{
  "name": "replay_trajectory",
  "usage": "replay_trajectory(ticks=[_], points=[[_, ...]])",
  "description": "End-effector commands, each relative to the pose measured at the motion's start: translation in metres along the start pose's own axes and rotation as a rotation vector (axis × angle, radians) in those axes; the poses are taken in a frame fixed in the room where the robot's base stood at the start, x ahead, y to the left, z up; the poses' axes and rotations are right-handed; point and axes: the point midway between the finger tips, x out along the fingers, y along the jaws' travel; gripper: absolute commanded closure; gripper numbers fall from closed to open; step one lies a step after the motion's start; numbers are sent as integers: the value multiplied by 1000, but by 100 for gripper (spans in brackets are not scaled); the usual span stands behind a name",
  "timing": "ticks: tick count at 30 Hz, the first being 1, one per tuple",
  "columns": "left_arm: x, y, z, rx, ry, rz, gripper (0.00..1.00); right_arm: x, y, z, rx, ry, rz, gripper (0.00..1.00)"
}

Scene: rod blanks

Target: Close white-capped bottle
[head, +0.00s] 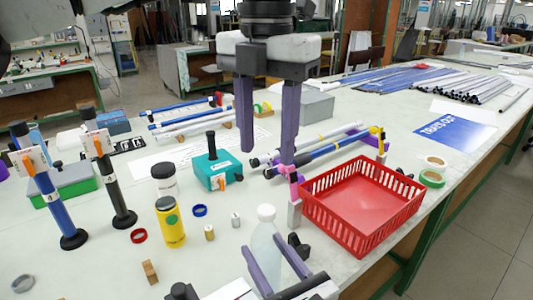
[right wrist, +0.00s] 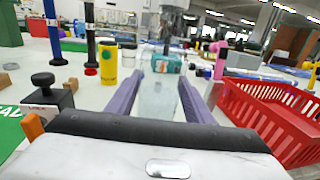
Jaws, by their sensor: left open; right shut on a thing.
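The white-capped bottle (head: 262,243) is pale and translucent and stands upright near the front middle of the table. Its white cap (head: 266,212) sits at the top; I cannot tell how tightly. My right gripper (head: 270,246) is shut on the bottle's body, one purple finger on each side. The bottle also shows between the fingers in the right wrist view (right wrist: 158,98). My left gripper (head: 268,157) hangs above and behind the bottle in the head view, fingers pointing down, open and empty.
A red basket (head: 345,240) stands just right of the bottle. A yellow bottle (head: 170,222), a white bottle with a dark lid (head: 164,182) and a teal box (head: 217,172) stand left and behind. Blue and black upright posts (head: 112,190) are farther left.

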Motion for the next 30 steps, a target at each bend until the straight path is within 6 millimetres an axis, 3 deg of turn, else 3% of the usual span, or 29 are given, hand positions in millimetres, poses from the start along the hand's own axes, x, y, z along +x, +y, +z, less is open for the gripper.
replay_trajectory(ticks=[7,8,12,23,30], points=[[-1,0,0,0,0,0,55,0,0,0,-1,1,0,100],[-1,0,0,0,0,0,55,0,0,0,-1,1,0,51],[-1,0,0,0,0,0,55,0,0,0,-1,1,0,31],[0,0,0,0,0,0,55,-7,0,-1,-2,2,0,31],[4,0,0,0,0,0,55,-50,0,-3,-2,5,0,31]])
